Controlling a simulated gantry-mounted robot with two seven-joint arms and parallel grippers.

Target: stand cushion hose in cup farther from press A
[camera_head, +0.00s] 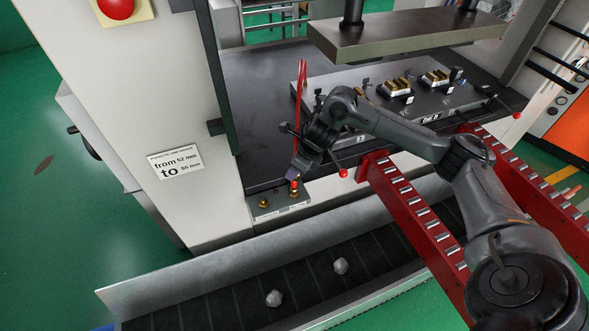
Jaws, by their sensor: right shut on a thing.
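My right arm reaches in from the right, and its gripper (295,176) points down over a small grey block (281,205) at the front left of the machine table. The gripper is shut on a small reddish piece (294,184), which seems to be the cushion hose; the fingers hide most of it. The piece is directly above or in the right brass cup (294,194) on the block; I cannot tell whether it is seated. The left brass cup (263,203) stands clear of the gripper. My left gripper is not in view.
Red rails (415,215) with metal pins run toward the front right. A conveyor (235,303) with two grey lumps lies in front. A white cabinet (150,105) stands left.

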